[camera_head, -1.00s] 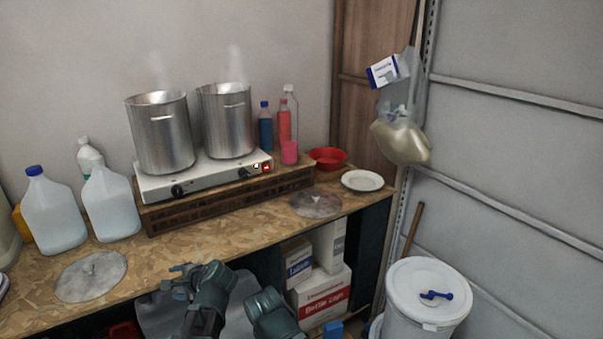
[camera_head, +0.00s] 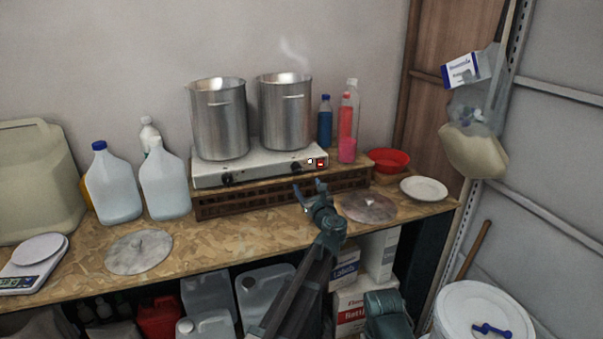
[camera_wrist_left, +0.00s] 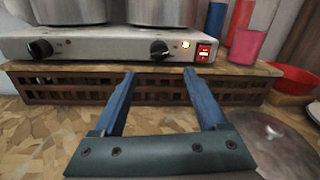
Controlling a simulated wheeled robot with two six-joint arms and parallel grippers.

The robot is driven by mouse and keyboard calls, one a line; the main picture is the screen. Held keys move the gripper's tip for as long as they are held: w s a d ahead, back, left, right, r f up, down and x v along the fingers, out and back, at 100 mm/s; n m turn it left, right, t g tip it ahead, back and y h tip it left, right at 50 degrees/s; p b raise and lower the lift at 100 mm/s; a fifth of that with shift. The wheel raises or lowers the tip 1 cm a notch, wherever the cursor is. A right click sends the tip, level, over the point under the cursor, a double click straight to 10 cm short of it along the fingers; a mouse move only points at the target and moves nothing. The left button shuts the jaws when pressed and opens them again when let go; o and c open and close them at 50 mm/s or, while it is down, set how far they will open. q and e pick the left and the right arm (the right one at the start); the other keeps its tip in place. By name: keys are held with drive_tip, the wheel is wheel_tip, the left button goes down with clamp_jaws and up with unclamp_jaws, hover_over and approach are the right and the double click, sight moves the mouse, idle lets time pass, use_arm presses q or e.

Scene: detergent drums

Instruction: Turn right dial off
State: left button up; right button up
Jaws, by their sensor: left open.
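The right dial (camera_head: 296,167) is a black knob on the front of the white double hot plate (camera_head: 262,166). It also shows in the left wrist view (camera_wrist_left: 159,49), left of a lit indicator lamp (camera_wrist_left: 186,44) and a red switch (camera_wrist_left: 204,52). The left dial (camera_wrist_left: 40,49) is farther left on the same panel. My left gripper (camera_head: 308,186) is open and empty, just in front of and below the right dial. In the left wrist view its fingers (camera_wrist_left: 159,75) point at the panel, apart from the dial. My right gripper's fingers are not visible.
Two steel pots (camera_head: 219,119) (camera_head: 284,112) stand on the hot plate, the right one steaming. The hot plate rests on a brown crate (camera_head: 215,206). A pink cup (camera_head: 347,150), bottles and a red bowl (camera_head: 389,160) stand to the right. Jugs (camera_head: 165,182) stand left. A round lid (camera_head: 369,207) lies on the counter.

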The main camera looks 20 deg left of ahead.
sight(298, 172)
use_arm(q)
drive_tip(key=x, duration=1)
drive_tip(key=shift+w+a, duration=0.2)
drive_tip(key=shift+a, duration=0.05)
clamp_jaws()
drive_tip(key=shift+n, duration=0.3)
drive_tip(key=n, duration=0.6)
drive_tip(key=shift+y+b, duration=0.3)
drive_tip(key=shift+b, duration=0.1)
drive_tip(key=n, duration=0.4)
drive_tip(key=shift+s+n, duration=0.1)
drive_tip(key=shift+n, duration=1.8)
drive_tip(key=shift+f, duration=0.1)
